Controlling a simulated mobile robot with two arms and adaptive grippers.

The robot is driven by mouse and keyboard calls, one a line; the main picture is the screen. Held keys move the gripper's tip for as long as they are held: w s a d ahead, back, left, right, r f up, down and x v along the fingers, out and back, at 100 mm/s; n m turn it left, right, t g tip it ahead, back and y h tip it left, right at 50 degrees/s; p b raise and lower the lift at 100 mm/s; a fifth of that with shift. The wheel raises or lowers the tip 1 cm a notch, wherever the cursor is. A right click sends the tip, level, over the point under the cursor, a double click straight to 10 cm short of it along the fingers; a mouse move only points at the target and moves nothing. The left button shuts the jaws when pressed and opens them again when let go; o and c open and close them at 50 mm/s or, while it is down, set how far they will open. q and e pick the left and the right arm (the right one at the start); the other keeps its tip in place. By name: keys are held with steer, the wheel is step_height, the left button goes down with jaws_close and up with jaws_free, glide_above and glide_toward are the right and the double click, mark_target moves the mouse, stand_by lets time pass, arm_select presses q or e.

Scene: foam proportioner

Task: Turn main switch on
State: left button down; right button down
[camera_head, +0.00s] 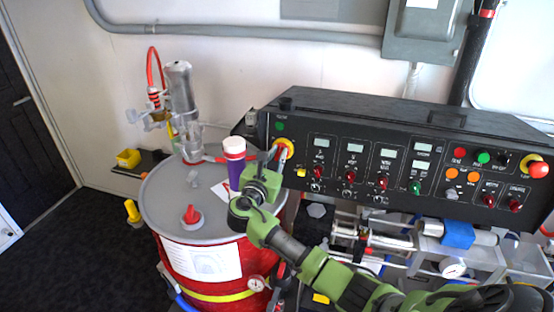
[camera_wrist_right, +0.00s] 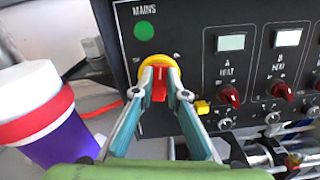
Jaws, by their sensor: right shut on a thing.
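The main switch (camera_wrist_right: 159,84) is a red handle on a yellow round base, below a green lamp (camera_wrist_right: 144,31) and the label MAINS in the right wrist view. The red handle stands about upright between my fingers. My right gripper (camera_wrist_right: 160,87) is shut on it, one finger on each side. In the head view the switch's yellow base (camera_head: 285,146) shows at the left end of the black control panel (camera_head: 400,119), partly hidden by my right gripper (camera_head: 279,154). My left gripper is not in view.
A red drum with a grey lid (camera_head: 165,205) stands left of the panel. On it are a purple bottle with a white cap (camera_head: 235,163) close beside my right arm, a metal pump (camera_head: 180,100) and a red valve (camera_head: 192,215). Pipes and gauges sit below the panel.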

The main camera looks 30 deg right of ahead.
steer(key=shift+s+d+f+m+g+h+b, duration=0.15)
steer(key=shift+m+g+b, duration=0.35)
steer(key=shift+m+b, duration=1)
steer(key=shift+s+a+m+g+h+b, duration=0.15)
steer(key=shift+m+g+b, duration=0.4)
steer(key=shift+m, duration=1.75)
steer(key=shift+w+d, duration=0.1)
steer(key=c, duration=2)
jaws_free()
